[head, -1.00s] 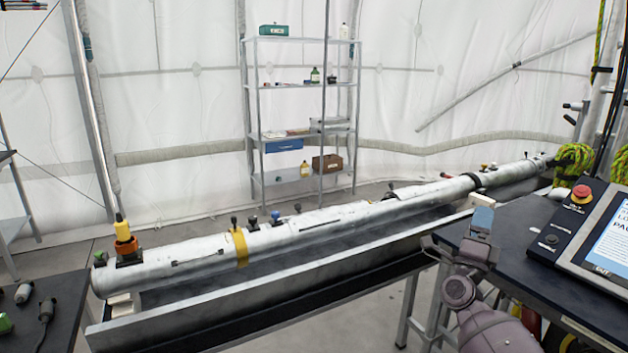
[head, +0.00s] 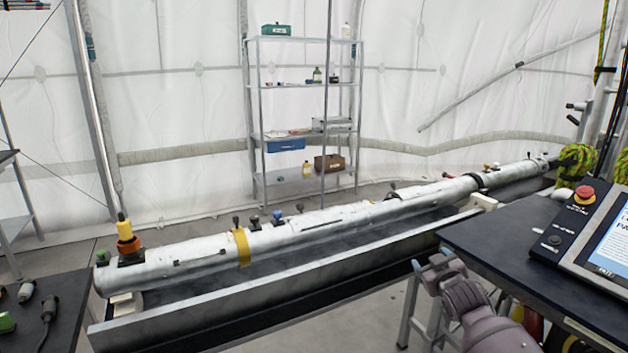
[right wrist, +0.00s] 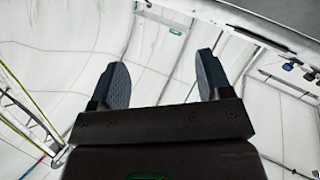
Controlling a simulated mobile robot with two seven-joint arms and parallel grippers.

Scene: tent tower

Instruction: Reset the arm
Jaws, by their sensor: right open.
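My right arm comes in at the lower right of the head view, in front of the dark table (head: 490,238). In the right wrist view my right gripper (right wrist: 163,78) is open. Its two dark ribbed fingers stand well apart with nothing between them. Behind the fingers are the white tent wall and thin poles. My left gripper is not in view.
A long white tube (head: 340,212) lies in a metal trough (head: 290,294) across the middle. The dark table carries a console with a red button (head: 583,194) and a screen (head: 612,240). A metal shelf (head: 290,178) stands behind. A dark bench (head: 62,300) is at left.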

